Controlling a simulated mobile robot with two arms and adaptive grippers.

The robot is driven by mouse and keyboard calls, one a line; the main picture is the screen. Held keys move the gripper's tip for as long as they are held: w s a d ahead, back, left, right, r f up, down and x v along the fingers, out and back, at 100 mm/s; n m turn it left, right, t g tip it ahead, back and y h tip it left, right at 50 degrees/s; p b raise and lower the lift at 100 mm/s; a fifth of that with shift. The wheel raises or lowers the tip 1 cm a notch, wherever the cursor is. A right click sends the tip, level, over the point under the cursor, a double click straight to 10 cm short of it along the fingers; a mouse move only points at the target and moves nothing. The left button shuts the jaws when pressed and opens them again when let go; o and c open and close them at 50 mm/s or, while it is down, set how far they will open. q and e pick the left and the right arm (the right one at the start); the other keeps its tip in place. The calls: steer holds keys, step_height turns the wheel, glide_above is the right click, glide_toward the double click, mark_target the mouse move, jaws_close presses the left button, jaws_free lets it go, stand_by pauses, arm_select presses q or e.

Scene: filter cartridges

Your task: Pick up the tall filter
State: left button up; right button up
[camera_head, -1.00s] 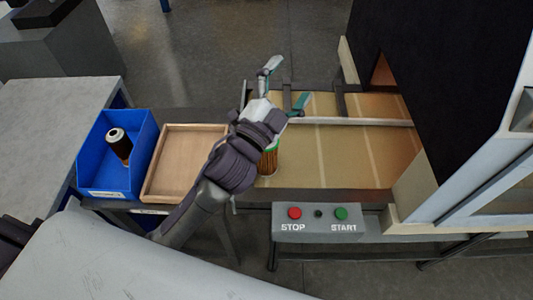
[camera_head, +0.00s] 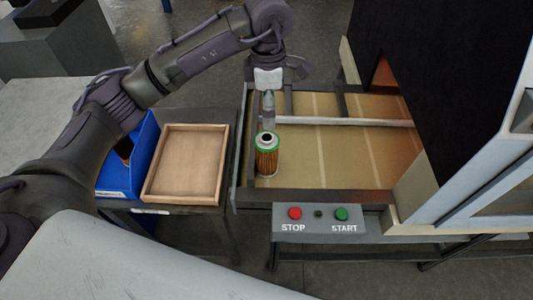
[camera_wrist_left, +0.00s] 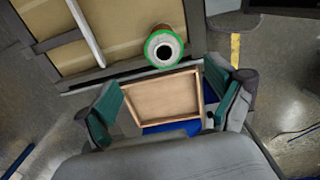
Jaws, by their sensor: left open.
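A filter with a green top rim, a dark center hole and brown pleated sides (camera_head: 267,160) stands upright on the conveyor near its left end. It also shows from above in the left wrist view (camera_wrist_left: 151,38). My left gripper (camera_head: 268,118) is just behind the filter in the head view. In the left wrist view my left gripper (camera_wrist_left: 163,85) is open, with nothing between its fingers, and the filter lies beyond the fingertips. A second, dark filter (camera_head: 124,149) is in the blue bin, mostly hidden by my left arm. My right gripper is not in view.
The wooden tray (camera_head: 187,165) is empty, between the blue bin (camera_head: 143,160) and the conveyor (camera_head: 330,170). A STOP/START panel (camera_head: 318,222) is at the conveyor's front. A dark machine housing (camera_head: 450,80) covers the right end. A rail (camera_head: 345,122) crosses behind the filter.

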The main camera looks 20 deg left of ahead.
mark_target(267, 145)
arm_select(q)
steer(key=shift+a+f, duration=0.25)
steer(key=shift+f, duration=0.05)
step_height(267, 145, down, 8)
steer(key=p, duration=0.2)
steer(key=shift+d+r+p, duration=0.1)
steer(key=shift+r+p, duration=0.1)
steer(key=shift+p, duration=0.15)
steer(key=f+p, duration=0.2)
steer(key=f, duration=0.1)
steer(key=f+p, duration=0.1)
steer(key=f, duration=0.1)
steer(key=shift+s, duration=0.4)
steer(key=shift+f, duration=0.2)
steer(key=c, duration=1.2)
steer(key=shift+w, duration=0.1)
steer(key=shift+c, duration=0.3)
steer(key=shift+r, duration=0.15)
